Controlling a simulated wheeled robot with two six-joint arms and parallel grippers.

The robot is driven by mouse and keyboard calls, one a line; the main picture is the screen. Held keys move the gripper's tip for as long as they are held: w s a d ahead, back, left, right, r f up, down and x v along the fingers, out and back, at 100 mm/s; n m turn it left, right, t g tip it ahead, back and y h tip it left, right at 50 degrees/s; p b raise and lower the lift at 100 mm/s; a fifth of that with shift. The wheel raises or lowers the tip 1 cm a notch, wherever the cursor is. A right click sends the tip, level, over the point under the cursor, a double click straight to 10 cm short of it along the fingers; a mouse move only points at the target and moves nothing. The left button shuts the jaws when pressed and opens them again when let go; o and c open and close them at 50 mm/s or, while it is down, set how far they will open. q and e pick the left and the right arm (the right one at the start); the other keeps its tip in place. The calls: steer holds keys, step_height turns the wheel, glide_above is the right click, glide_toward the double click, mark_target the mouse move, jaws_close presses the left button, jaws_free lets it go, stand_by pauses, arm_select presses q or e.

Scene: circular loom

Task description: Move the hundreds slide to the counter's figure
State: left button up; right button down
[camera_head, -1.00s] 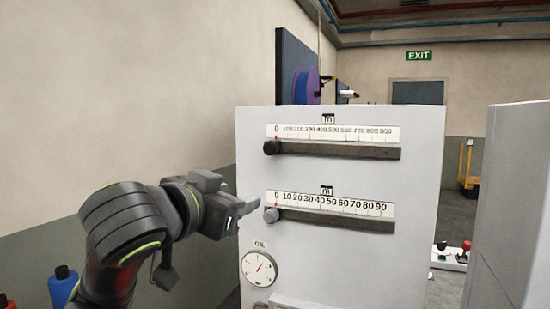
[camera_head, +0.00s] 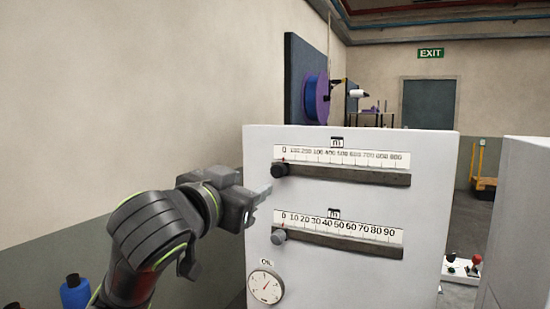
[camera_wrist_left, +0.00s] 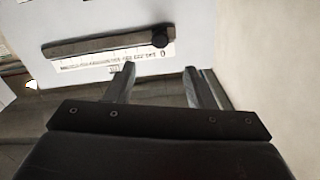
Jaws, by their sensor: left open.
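The hundreds slide is a black knob (camera_head: 279,170) at the 0 end of the upper scale rail (camera_head: 345,176) on a pale panel (camera_head: 430,225). The lower rail (camera_head: 340,245) has a grey knob (camera_head: 278,236), also at 0. My left gripper (camera_head: 262,194) is just left of the knobs, at a height between them. In the left wrist view my left gripper (camera_wrist_left: 159,70) is open and empty. The black knob (camera_wrist_left: 160,39) appears beyond the gap between its fingertips, apart from them. My right gripper is not in view. No counter reading is legible.
An oil gauge (camera_head: 265,286) sits low on the panel. A second pale cabinet (camera_head: 520,220) stands at the right. The space in front of the upper rail is clear.

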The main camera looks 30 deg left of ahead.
mark_target(276, 171)
arm_select(q)
steer(key=w, duration=0.3)
steer(key=w+p, duration=0.1)
steer(key=w, duration=0.3)
steer(key=w+p, duration=0.1)
steer(key=w, duration=0.2)
steer(key=shift+w+a, duration=0.3)
steer(key=shift+w, duration=0.65)
steer(key=shift+c, duration=0.5)
jaws_close()
